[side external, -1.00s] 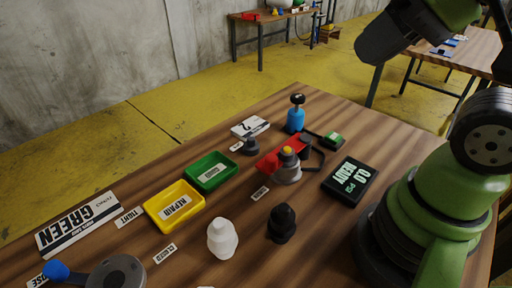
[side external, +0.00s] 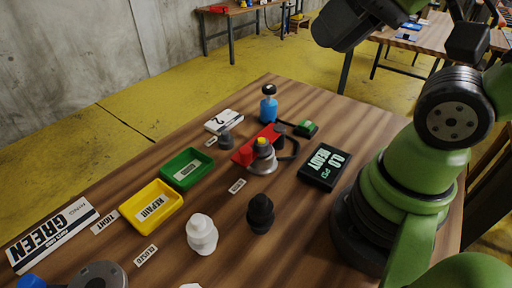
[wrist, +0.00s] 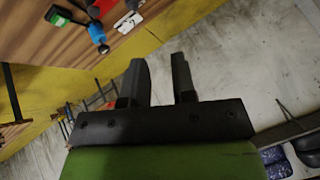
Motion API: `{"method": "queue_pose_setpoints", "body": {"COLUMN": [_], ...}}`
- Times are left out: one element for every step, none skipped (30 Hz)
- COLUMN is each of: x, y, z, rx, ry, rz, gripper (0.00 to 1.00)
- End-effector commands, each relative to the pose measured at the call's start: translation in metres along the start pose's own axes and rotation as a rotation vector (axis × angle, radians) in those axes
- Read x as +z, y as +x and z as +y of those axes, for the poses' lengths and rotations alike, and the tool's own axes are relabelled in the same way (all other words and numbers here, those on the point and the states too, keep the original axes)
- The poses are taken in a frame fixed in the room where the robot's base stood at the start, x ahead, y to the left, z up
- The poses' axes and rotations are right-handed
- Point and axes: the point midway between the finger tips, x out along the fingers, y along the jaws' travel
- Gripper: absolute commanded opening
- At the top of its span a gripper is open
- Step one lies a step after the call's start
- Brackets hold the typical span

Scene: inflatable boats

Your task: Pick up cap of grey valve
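A grey valve (side external: 262,163) with a yellow top stands upright beside a red piece (side external: 252,148) near the middle of the table. A smaller dark grey part (side external: 225,138) sits by the card marked 2. A white part (side external: 202,236) and a black part (side external: 260,214) stand nearer the camera. I cannot tell which small part is the grey valve's cap. My gripper (wrist: 159,80) is open and empty in the wrist view, well away from the table objects. Its fingertips are out of frame in the side view.
A green tray (side external: 176,178) and a yellow tray labelled REPAIR (side external: 127,207) lie at the left. A blue bottle (side external: 268,113) stands behind the valve. Bare wood (side external: 225,262) shows at the front.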

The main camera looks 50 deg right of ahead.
Motion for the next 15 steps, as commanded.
{"method": "queue_pose_setpoints", "body": {"x": [0.0000,0.0000,0.0000,0.0000,0.0000,0.0000,0.0000,0.0000,0.0000,0.0000,0.0000,0.0000,0.0000,-0.0003,-0.0018], "y": [0.0000,0.0000,0.0000,0.0000,0.0000,0.0000,0.0000,0.0000,0.0000,0.0000,0.0000,0.0000,0.0000,0.0001,0.0005], "z": [0.0000,0.0000,0.0000,0.0000,0.0000,0.0000,0.0000,0.0000,0.0000,0.0000,0.0000,0.0000,0.0000,-0.0001,-0.0005], "rx": [0.000,0.000,0.000,0.000,0.000,0.000,0.000,0.000,0.000,0.000,0.000,0.000,0.000,0.000,0.003], "ry": [0.000,0.000,0.000,0.000,0.000,0.000,0.000,0.000,0.000,0.000,0.000,0.000,0.000,0.000,0.000], "rz": [0.000,0.000,0.000,0.000,0.000,0.000,0.000,0.000,0.000,0.000,0.000,0.000,0.000,-0.001,-0.004], "gripper": [0.37,0.44,0.53,0.60,0.67,0.74,0.74,0.74,0.74,0.74,0.74,0.74,0.74,0.74,0.74]}}
